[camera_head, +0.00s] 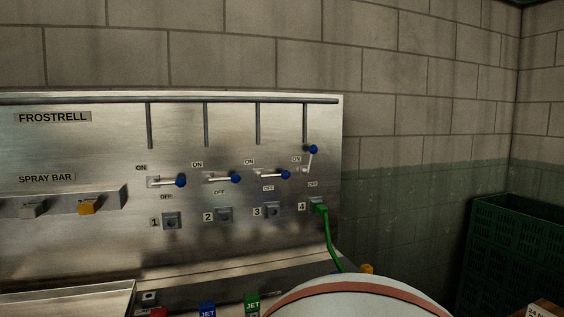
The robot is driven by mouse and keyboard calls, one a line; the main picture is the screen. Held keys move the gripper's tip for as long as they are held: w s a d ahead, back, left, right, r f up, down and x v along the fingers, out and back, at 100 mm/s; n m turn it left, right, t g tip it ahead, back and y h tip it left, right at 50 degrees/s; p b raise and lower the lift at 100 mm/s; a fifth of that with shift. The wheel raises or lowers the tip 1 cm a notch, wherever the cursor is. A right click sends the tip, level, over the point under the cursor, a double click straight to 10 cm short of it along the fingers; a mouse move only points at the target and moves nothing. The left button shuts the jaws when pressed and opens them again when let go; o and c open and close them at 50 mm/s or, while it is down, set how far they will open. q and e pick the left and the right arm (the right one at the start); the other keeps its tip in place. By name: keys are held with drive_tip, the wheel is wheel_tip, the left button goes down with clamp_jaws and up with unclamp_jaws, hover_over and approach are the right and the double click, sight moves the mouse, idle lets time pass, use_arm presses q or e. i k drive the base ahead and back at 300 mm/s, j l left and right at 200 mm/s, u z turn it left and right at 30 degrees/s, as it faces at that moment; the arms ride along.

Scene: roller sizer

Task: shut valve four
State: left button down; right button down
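Valve four's lever (311,160) is at the right end of the steel panel. It stands nearly upright, tilted slightly right, with its blue knob (313,149) at the top. The ON label (296,159) is to its left and the OFF label (313,184) is below it. The number 4 label (302,206) is beside a socket below, where a green plug (319,207) with a green hose (331,245) sits. Neither of my grippers is in view.
The levers of valve one (166,182), valve two (222,179) and valve three (273,175) lie roughly horizontal, knobs to the right. Spray bar blocks (86,208) are at left. Blue JET (208,309) and green JET (252,303) pieces are below. A green crate (513,240) stands right.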

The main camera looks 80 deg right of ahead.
sight(313, 149)
drive_tip(key=z, duration=2.6)
drive_tip(key=k+j, duration=0.2)
drive_tip(key=j+u, duration=0.05)
drive_tip(key=j, duration=0.05)
